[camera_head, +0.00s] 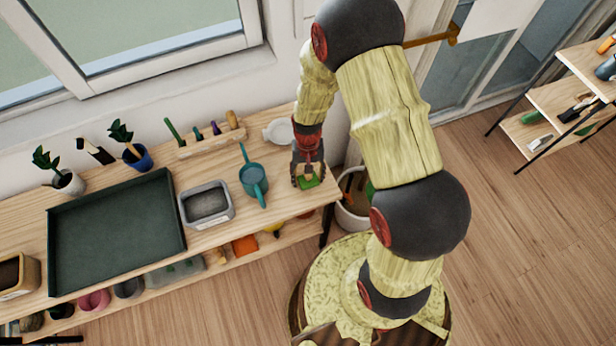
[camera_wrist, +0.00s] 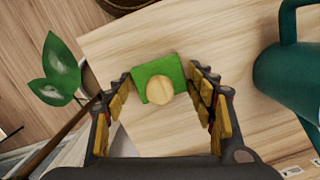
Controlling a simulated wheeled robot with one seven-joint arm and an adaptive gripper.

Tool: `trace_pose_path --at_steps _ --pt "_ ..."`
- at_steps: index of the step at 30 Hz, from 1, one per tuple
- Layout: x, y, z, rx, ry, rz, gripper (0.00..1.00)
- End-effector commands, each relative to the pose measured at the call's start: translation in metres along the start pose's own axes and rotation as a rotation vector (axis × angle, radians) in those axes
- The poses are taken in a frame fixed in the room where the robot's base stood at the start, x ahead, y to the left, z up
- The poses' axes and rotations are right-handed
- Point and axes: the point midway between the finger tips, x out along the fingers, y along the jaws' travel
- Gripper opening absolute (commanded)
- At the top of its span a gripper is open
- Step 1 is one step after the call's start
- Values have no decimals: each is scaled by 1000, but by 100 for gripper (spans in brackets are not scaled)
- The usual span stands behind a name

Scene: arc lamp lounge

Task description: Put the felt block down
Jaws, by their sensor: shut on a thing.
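The felt block is a small green piece (camera_head: 308,182) with a round tan knob on top. It is at the right end of the wooden bench (camera_head: 268,212). In the wrist view the felt block (camera_wrist: 143,77) sits between my fingertips, above or on bare wood; I cannot tell if it touches the wood. My gripper (camera_head: 307,176) points down and is shut on it, with one finger on each side, as the wrist view also shows my gripper (camera_wrist: 163,84).
A teal watering can (camera_head: 254,182) stands close to the left of my gripper, with a grey bin (camera_head: 206,205) and a dark tray (camera_head: 118,235) farther left. A white dish (camera_head: 278,132) is behind. A pot with a plant (camera_head: 351,212) stands past the bench's right edge.

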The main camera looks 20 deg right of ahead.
Motion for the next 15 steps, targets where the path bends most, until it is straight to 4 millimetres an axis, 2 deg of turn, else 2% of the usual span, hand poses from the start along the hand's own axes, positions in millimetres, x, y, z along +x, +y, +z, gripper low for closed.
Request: trace_pose_path --at_steps 10,11,15 --pt "3 0 -1 0 2 -1 28" --pt "3 0 -1 0 2 -1 56" --pt "2 0 -1 0 2 -1 64"
